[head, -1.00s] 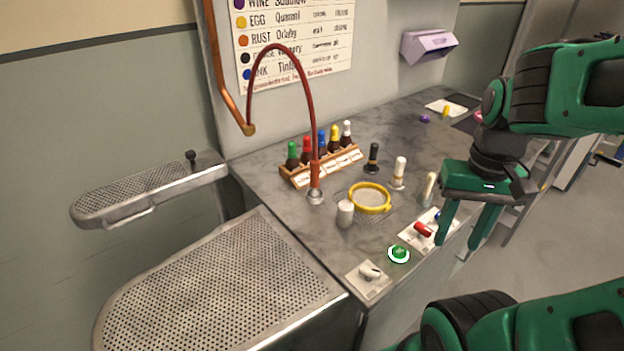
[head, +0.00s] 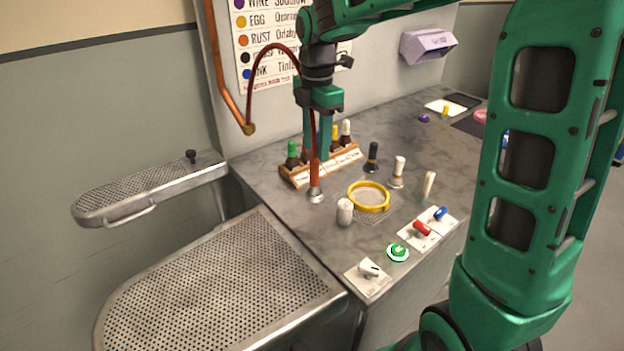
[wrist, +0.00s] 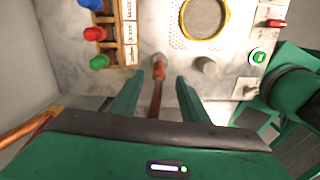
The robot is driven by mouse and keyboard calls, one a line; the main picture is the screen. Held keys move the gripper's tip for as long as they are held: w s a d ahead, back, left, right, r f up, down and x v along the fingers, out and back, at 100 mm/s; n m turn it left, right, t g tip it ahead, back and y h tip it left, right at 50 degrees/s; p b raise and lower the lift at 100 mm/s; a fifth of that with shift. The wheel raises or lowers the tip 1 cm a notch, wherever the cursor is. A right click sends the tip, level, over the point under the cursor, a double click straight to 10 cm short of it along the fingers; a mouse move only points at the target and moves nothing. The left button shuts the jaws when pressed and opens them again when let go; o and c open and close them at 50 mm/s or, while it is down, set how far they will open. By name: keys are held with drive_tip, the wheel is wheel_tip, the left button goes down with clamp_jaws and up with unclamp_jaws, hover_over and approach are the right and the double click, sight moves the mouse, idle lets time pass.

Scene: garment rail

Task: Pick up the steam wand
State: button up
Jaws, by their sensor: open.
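The steam wand (head: 315,176) stands upright on the grey counter, with an orange-red handle, a silver foot and a dark red hose arching up from its top. My gripper (head: 318,155) points down over it, open, its fingers around the level of the handle's upper part. In the wrist view the wand (wrist: 159,70) lies between the two spread fingertips of my gripper (wrist: 154,78), with a gap on each side. The fingers hide part of the hose and handle in the head view; I cannot tell whether either touches.
A wooden rack (head: 322,166) of coloured bottles stands close behind the wand. A yellow-rimmed sieve (head: 369,197), a white cylinder (head: 345,212) and several stoppered pieces stand to the right. A green button (head: 398,252) and switches line the front edge. A copper pipe (head: 222,80) runs down the wall.

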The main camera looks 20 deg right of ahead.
sight(313, 157)
drive_tip(key=shift+w+a+f, duration=0.15)
drive_tip(key=shift+f, duration=0.15)
wheel_tip(313, 157, down, 10)
drive_tip(key=shift+f, duration=0.25)
clamp_jaws()
drive_tip(key=shift+r, duration=0.1)
drive_tip(key=shift+r, duration=0.4)
drive_tip(key=r, duration=0.3)
drive_tip(key=shift+s+a+r, duration=0.25)
drive_tip(key=shift+a+r, duration=0.1)
drive_tip(key=shift+r, duration=0.05)
drive_tip(key=s+a+r, duration=0.6)
drive_tip(key=a, duration=0.3)
drive_tip(key=shift+s+r, duration=0.15)
